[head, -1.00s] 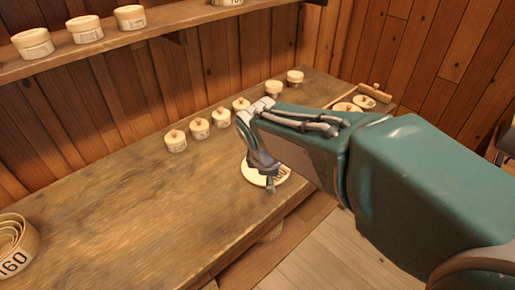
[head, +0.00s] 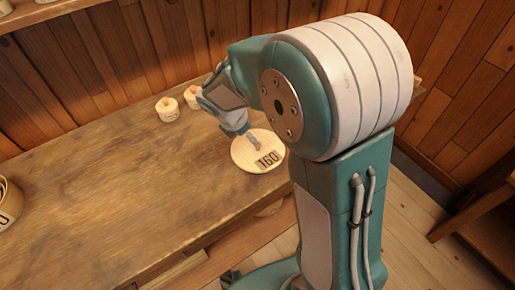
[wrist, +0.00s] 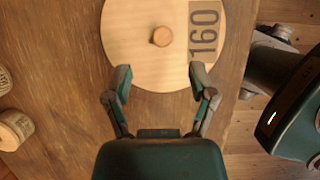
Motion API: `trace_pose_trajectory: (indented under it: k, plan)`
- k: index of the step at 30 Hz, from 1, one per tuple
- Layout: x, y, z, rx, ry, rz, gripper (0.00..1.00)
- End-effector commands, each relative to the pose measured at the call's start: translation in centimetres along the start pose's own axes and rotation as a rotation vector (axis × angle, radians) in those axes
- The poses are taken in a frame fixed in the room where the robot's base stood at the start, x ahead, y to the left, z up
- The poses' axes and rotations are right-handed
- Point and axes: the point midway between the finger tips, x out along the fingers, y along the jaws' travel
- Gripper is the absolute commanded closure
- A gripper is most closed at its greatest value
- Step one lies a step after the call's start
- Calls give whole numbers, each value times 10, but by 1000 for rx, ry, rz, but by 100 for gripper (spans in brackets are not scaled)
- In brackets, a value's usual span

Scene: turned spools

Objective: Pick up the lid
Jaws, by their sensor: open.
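The lid (head: 247,160) is a round pale wooden disc marked 160, lying flat on the bench near its front edge. In the wrist view the lid (wrist: 135,60) shows a small round knob (wrist: 161,36) at its middle. My gripper (wrist: 157,78) is open and empty. Its two fingertips show over the near part of the lid, one on each side, with the knob beyond them. In the head view my gripper (head: 253,141) is over the lid and partly hides it. I cannot tell how high the fingertips are above it.
Small lidded pots (head: 168,109) stand behind the gripper on the bench (head: 110,200). A round box (head: 8,203) stands at the left edge. A shelf (head: 45,12) runs along the back wall. The bench left of the lid is clear.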

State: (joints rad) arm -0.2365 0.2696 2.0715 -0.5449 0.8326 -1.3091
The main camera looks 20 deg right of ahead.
Motion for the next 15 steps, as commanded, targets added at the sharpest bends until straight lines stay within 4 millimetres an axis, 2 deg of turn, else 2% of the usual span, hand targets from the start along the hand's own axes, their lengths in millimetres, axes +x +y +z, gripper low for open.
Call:
trace_pose_trajectory:
  k: [7,15]
  plan:
    - [25,-3,5,2,5,-1,27]
    - [63,-3,4,3,4,0,27]
